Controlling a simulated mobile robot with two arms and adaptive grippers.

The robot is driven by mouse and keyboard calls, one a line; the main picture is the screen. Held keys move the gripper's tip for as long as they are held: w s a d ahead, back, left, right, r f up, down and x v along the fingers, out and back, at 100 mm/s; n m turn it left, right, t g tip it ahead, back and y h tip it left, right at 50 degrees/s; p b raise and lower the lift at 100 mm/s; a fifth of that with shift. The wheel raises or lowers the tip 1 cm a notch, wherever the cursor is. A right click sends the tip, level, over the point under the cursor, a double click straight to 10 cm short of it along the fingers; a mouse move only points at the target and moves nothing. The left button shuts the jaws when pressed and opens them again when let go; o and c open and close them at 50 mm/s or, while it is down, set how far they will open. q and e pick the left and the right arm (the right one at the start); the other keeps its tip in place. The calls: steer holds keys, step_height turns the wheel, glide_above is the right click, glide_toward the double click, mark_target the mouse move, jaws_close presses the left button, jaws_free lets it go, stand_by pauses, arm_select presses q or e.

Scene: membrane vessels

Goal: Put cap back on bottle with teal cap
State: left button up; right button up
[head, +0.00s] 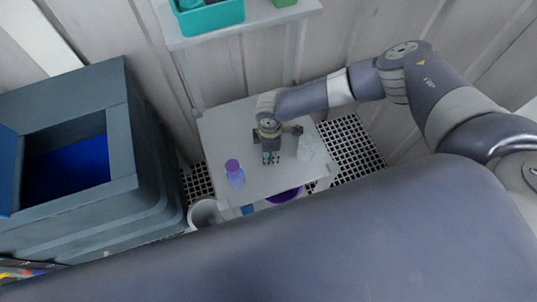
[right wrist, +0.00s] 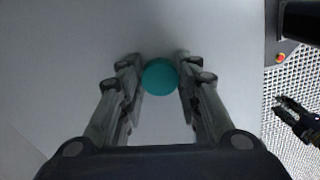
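In the right wrist view a round teal cap (right wrist: 160,75) sits between the two fingertips of my right gripper (right wrist: 161,82), which touch it on both sides. In the head view the right gripper (head: 270,158) points down over the small table, with a bit of teal at its tips. A pale, translucent bottle (head: 308,148) stands on the table to the right of the gripper; I see no coloured cap on it. A dark gripper, seemingly my left one (right wrist: 292,112), shows at the right edge of the wrist view; its jaw state is unclear.
A bottle with a purple cap (head: 234,172) stands on the light grey table (head: 228,132) left of the gripper. A large dark bin (head: 120,150) is at the left. A shelf (head: 262,19) with a teal tray (head: 212,17) is above. A black grating (head: 350,148) lies right of the table.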

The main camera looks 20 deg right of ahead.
stand_by(0.4)
steer(key=shift+r+b, duration=0.35)
steer(key=shift+r, duration=0.4)
steer(key=shift+s+a+r+b, duration=0.1)
steer(key=shift+s+r+b, duration=0.15)
steer(key=shift+r, duration=0.2)
steer(key=shift+s+a+r+b, duration=0.15)
steer(key=shift+r+b, duration=0.1)
steer(key=shift+r, duration=0.2)
steer(key=s+a+r+b, duration=0.1)
steer(key=s+a, duration=0.2)
steer(key=s, duration=0.4)
steer(key=s+a+b, duration=0.2)
steer(key=s, duration=0.5)
steer(key=shift+a+r, duration=0.35)
steer(key=shift+a, duration=0.05)
